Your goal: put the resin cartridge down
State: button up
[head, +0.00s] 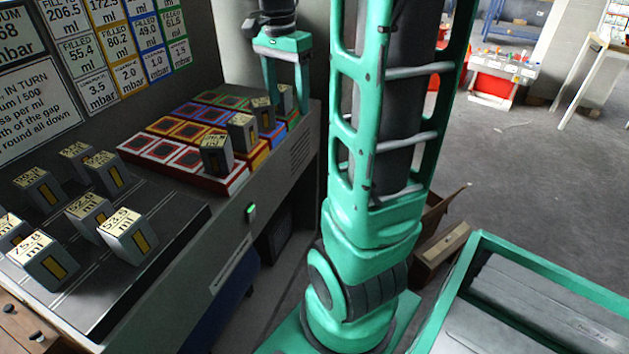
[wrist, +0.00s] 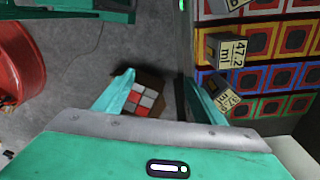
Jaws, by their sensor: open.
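The resin cartridges are grey blocks with pale labels giving millilitres. In the head view, cartridges stand on the coloured grid of square places (head: 162,149): one in the red row (head: 216,157), one in the orange row (head: 242,133), one in the blue row (head: 263,113) and one at the green end (head: 285,98). My gripper (head: 286,92) is open at that far end, its fingers seen around the last cartridge; contact cannot be told. In the wrist view my gripper (wrist: 158,100) shows nothing between its fingers. Two labelled cartridges (wrist: 231,50) (wrist: 221,91) stand near the right finger.
Several more cartridges (head: 128,235) stand on a dark tray (head: 185,240) at the near left. Wall charts (head: 85,55) list volumes and pressures. An open box (wrist: 148,90) lies on the floor below my gripper. A green-edged bin (head: 540,265) is at right.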

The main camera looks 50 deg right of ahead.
jog(key=s+a+f+n, duration=0.4)
jog(key=s+a+n, duration=0.1)
jog(key=s, duration=0.4)
jog(key=s+a+f+n, duration=0.5)
jog(key=s+n, duration=0.1)
jog(key=s, duration=0.3)
jog(key=shift+a+f+n+y, duration=0.15)
jog(key=shift+a+n+y, duration=0.15)
jog(key=shift+a+y, duration=0.1)
